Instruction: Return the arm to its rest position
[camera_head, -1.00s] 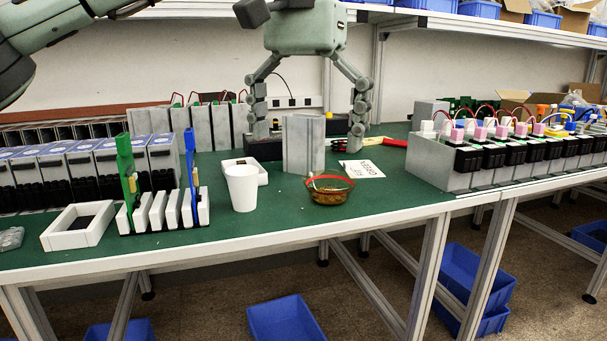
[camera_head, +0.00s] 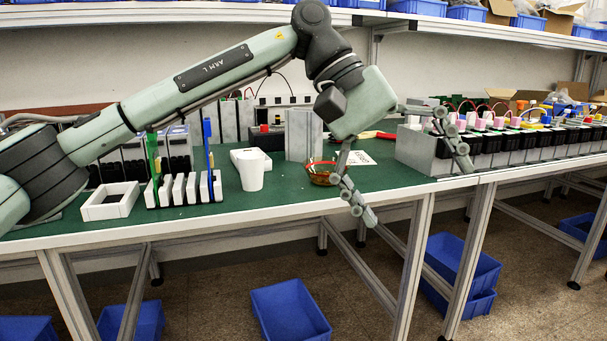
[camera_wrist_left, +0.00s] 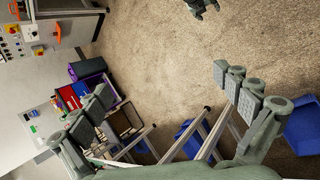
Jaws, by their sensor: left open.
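My left arm reaches in from the left across the head view, and its left gripper (camera_head: 418,188) is open and empty. It hangs over the front edge of the green table (camera_head: 285,190), with its fingers wide apart. One finger is in front of the table edge near the bowl, the other in front of the grey housing at the right. In the left wrist view the open fingers (camera_wrist_left: 160,95) have only floor and distant furniture between them. My right gripper is not clearly in view.
A white cup (camera_head: 251,172), a brown bowl with a red rim (camera_head: 320,175) and a grey block (camera_head: 303,135) stand near the gripper. A white frame (camera_head: 110,203) and slotted rack (camera_head: 183,190) stand at left. Blue bins (camera_head: 290,312) lie on the floor.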

